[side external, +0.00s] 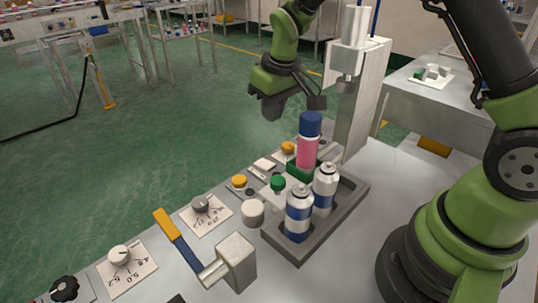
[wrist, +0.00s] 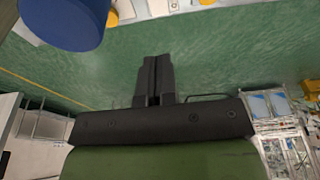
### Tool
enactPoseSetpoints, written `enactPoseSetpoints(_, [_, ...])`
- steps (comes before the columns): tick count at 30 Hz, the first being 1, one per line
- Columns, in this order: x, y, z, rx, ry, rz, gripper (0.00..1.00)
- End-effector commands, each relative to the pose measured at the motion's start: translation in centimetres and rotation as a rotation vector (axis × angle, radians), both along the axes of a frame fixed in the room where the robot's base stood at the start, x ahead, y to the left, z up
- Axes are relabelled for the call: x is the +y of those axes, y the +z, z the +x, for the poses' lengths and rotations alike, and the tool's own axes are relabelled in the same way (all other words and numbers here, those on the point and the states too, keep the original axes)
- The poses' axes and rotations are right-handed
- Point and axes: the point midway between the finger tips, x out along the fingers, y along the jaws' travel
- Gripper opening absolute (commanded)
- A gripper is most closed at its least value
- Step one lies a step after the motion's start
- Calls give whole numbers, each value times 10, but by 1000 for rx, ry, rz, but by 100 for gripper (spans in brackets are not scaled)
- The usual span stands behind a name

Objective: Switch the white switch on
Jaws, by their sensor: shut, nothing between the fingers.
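A small white raised piece (side external: 264,163), which looks like the white switch, sits on the sloped panel between yellow and green buttons in the side view. It is too small to tell whether it is on or off. My gripper (side external: 272,108) is above the panel's far side, well clear of the switch and left of the crimping column. In the wrist view my gripper's fingers (wrist: 155,62) are together with nothing between them. I cannot pick out the switch for sure in the wrist view.
A pink can with a blue cap (side external: 307,150) stands under the crimper column (side external: 357,95). Two silver-blue cans (side external: 298,215) stand in a grey tray (side external: 355,193). A blue lever with a yellow handle (side external: 168,224), knobs (side external: 119,254) and a white button (side external: 252,212) line the panel.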

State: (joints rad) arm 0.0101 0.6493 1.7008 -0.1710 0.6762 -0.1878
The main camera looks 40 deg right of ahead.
Motion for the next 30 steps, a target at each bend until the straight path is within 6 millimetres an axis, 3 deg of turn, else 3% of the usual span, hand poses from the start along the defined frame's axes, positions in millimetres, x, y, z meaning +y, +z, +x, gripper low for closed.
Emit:
enactPoseSetpoints(9, [0, -67, 12, 7, 0, 0, 0])
enactPoseSetpoints(15, [0, -101, 13, 6, -1, 1, 0])
enactPoseSetpoints(21, [0, -119, 9, 3, -1, 1, 0])
enactPoseSetpoints(30, [0, -122, 9, 1, -1, 1, 0])
